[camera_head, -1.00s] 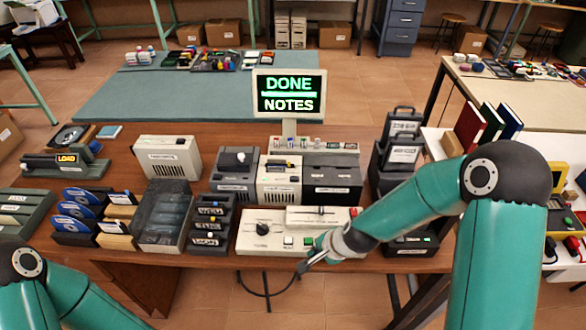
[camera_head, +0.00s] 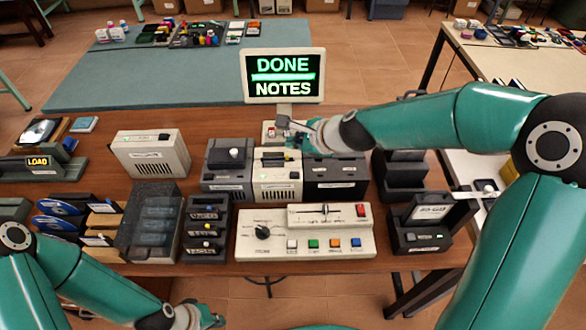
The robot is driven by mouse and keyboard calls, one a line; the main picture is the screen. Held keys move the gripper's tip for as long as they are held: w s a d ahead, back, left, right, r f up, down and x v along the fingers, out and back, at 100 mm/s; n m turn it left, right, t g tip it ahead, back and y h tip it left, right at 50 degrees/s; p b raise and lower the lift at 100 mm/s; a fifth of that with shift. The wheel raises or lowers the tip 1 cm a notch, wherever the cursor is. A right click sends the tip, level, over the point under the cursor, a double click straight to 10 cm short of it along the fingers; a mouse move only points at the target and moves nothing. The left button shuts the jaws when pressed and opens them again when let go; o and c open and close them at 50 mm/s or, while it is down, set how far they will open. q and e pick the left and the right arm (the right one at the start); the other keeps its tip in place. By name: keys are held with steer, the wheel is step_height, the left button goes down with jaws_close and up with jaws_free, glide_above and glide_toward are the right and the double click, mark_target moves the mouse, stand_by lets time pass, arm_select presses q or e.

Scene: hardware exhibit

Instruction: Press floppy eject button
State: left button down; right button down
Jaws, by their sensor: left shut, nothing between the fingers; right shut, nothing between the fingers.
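A row of three drive units stands mid-desk: a dark one with a white knob (camera_head: 228,182), a beige one with a dark slot on top (camera_head: 277,185), and a dark one (camera_head: 336,183). Which one bears the floppy eject button is too small to tell. My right gripper (camera_head: 280,128) is shut and empty, over the back of the row near the beige unit and below the monitor (camera_head: 284,76). Any contact is unclear. My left gripper (camera_head: 208,316) is shut and empty at the bottom edge, in front of the desk. The monitor reads "DONE NOTES".
A beige control panel (camera_head: 250,217) with a dial, slider and colored buttons lies in front. A beige box (camera_head: 150,154), a clear-lidded case (camera_head: 155,220) and disc holders stand left. Dark stands (camera_head: 418,237) are right. My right forearm crosses above the desk's right side.

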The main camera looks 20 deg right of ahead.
mark_target(296, 175)
steer(key=shift+d+f, duration=0.1)
step_height(296, 175, down, 9)
steer(key=b, duration=0.9)
stand_by(1.2)
steer(key=shift+f+b, duration=0.2)
steer(key=shift+b, duration=0.1)
steer(key=shift+s+f+b, duration=0.1)
steer(key=shift+f+b, duration=0.3)
stand_by(0.5)
stand_by(0.4)
steer(key=shift+r+p, duration=0.8)
steer(key=shift+p, duration=0.05)
steer(key=shift+r, duration=0.1)
